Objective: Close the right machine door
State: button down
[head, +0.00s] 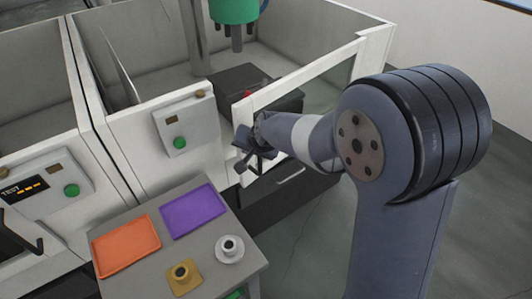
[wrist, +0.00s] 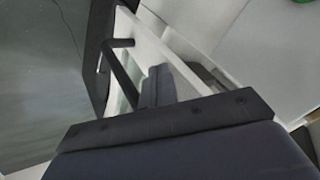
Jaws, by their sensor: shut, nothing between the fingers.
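The right machine door (head: 243,113) is a white frame around a window, on the right part of the machine's front. A gap shows between its left edge and the white front panel with the control box, so it stands partly open. My gripper (head: 243,160) is in front of the door's lower left part, with its fingers shut and empty. In the wrist view the shut fingers (wrist: 158,84) are close to the white door (wrist: 165,50), beside a dark bar handle (wrist: 120,68). I cannot tell whether they touch either one.
A grey table (head: 203,252) in front holds an orange tray (head: 126,245), a purple tray (head: 193,211) and two cups. A control box (head: 186,122) with a green button is left of the door. Grey floor (head: 312,235) is free right of the table.

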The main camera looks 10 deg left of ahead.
jog(key=shift+w+a+p, duration=0.35)
jog(key=shift+w+a, duration=0.4)
jog(key=shift+a, duration=0.2)
jog(key=shift+w+a+p, duration=0.35)
jog(key=shift+w+a, duration=0.35)
jog(key=shift+a, duration=0.25)
jog(key=shift+r, duration=0.15)
